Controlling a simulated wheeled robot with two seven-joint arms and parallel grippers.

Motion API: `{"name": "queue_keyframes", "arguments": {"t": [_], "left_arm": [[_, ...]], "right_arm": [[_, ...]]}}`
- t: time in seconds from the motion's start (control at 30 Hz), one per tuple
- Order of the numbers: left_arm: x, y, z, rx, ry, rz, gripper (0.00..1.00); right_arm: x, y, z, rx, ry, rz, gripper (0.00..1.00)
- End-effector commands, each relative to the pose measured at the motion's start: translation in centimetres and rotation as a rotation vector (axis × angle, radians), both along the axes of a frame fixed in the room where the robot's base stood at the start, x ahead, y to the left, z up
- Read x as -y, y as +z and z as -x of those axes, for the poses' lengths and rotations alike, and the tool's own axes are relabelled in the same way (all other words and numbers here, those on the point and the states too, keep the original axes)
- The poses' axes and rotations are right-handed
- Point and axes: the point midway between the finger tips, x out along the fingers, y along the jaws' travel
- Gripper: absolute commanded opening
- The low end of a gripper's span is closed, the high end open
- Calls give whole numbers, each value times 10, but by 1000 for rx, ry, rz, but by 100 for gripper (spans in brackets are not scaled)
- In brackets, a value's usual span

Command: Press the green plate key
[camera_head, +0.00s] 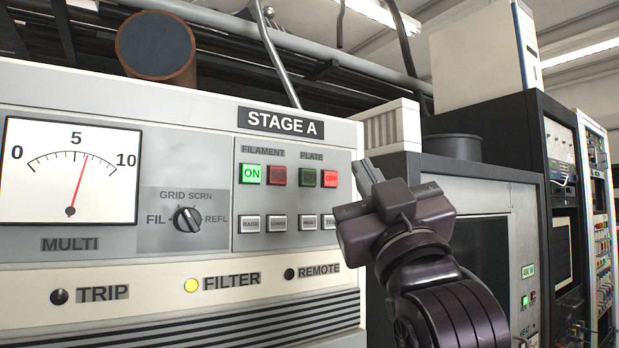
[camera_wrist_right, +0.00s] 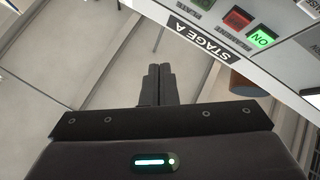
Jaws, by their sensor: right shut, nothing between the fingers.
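The green plate key (camera_head: 307,177) is dark green and unlit, under the PLATE label on the grey STAGE A panel (camera_head: 350,140). It sits left of the lit red OFF key (camera_head: 329,178). In the right wrist view the green plate key (camera_wrist_right: 203,3) is partly cut off at the top edge. My right gripper (camera_head: 368,172) is shut and empty, to the right of the keys near the panel's right edge. Its closed fingers (camera_wrist_right: 156,78) also show in the wrist view, apart from the keys. My left gripper is out of view.
The lit green FILAMENT ON key (camera_head: 251,174) and a dark red key (camera_head: 278,176) lie left of the green plate key. Several white keys (camera_head: 279,223) sit below. A rotary knob (camera_head: 187,219) and a meter (camera_head: 70,170) are further left. Other racks (camera_head: 545,180) stand at the right.

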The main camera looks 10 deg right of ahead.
Motion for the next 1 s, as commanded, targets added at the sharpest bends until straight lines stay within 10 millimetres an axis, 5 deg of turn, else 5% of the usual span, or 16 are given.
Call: {"name": "queue_keyframes", "arguments": {"t": [0.6,1.0], "left_arm": [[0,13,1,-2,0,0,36],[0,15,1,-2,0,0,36]], "right_arm": [[-24,1,-68,-3,1,-1,0],[-30,0,-82,-1,0,0,0]]}}
